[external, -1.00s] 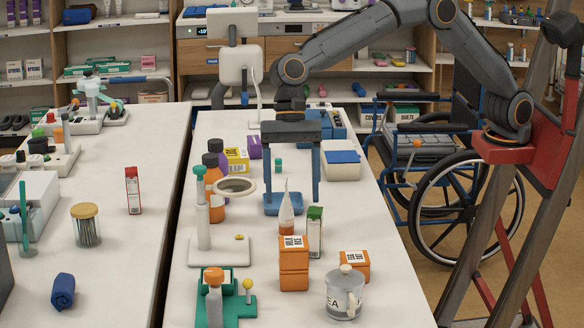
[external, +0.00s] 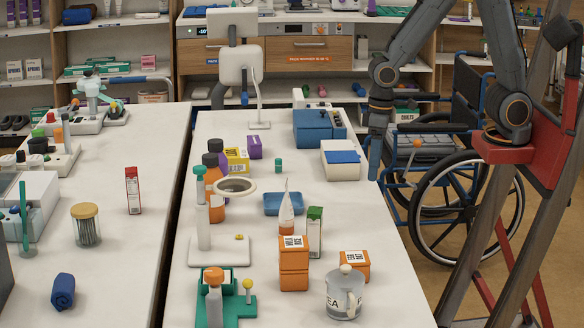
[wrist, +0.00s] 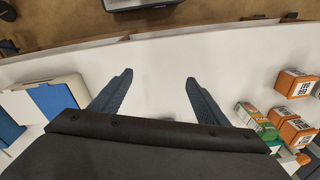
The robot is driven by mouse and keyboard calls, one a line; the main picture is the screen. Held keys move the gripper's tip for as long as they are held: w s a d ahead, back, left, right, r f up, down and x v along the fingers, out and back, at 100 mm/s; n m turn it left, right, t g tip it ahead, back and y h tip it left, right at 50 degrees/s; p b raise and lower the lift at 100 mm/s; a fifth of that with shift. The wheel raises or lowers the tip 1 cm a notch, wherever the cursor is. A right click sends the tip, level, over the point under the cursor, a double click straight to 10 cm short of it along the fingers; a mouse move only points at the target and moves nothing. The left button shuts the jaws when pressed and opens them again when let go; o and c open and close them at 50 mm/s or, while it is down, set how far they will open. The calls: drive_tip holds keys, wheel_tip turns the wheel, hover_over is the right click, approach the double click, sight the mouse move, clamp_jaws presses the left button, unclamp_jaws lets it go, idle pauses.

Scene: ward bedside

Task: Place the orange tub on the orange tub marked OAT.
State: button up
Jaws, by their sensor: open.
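Two orange tubs stand stacked at the front middle of the bench in the external view: an upper tub (external: 293,247) directly on a lower tub (external: 293,277). A single orange tub (external: 354,264) stands to their right; it also shows in the wrist view (wrist: 296,83). The tubs carry white labels with dark print, too small to read surely, so I cannot tell which says OAT. My gripper (external: 376,170) points down at the bench's right edge, well behind the tubs. In the wrist view, its fingers (wrist: 159,76) are apart with nothing between them.
A blue-lidded white box (external: 341,160) is close left of my gripper. A wheelchair (external: 440,150) stands beside the bench. The bench right of the blue tray (external: 283,204) is clear.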

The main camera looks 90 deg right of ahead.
drive_tip(key=s+d+f+n, duration=0.2)
drive_tip(key=s+d+n, duration=0.1)
drive_tip(key=s, duration=0.4)
drive_tip(key=shift+s+d, duration=0.2)
drive_tip(key=shift+s, duration=0.1)
